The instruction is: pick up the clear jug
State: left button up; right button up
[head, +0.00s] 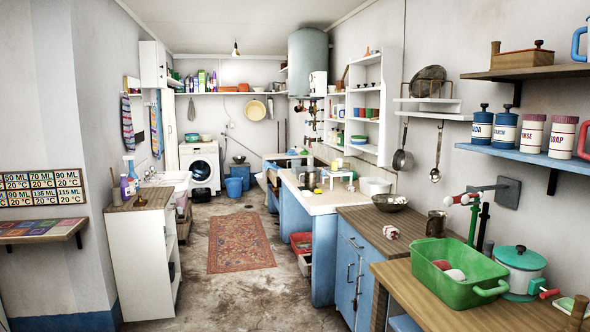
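I cannot pick out a clear jug for certain. A small jug-shaped vessel (435,223) stands upright at the back of the brown counter on the right, behind the green tub. It looks dark grey-brown, and I cannot tell whether it is see-through or metal. Neither of my grippers is in view.
A green tub (462,287) and a white pot with a green lid (520,268) stand on the right wooden worktop (410,298). A metal bowl (389,202) sits on the brown counter. A white cabinet (146,262) stands left. The floor around the rug (240,243) is clear.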

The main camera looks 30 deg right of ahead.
aim_at(295, 161)
jog(key=i+l+z, duration=0.25)
jog(key=i, duration=0.7)
jog(key=i+z, duration=0.25)
jog(key=i, duration=2.05)
jog(key=i+z, duration=0.2)
jog(key=i, duration=0.25)
jog(key=i+j+z, duration=0.25)
jog(key=i, duration=0.15)
jog(key=i+j+z, duration=0.2)
jog(key=i, duration=0.2)
jog(key=i+j+z, duration=0.25)
jog(key=i, duration=0.15)
jog(key=i+j, duration=0.2)
jog(key=i, duration=0.2)
jog(key=i+j, duration=0.25)
jog(key=i, duration=0.2)
jog(key=i+j, duration=0.2)
jog(key=i, duration=0.2)
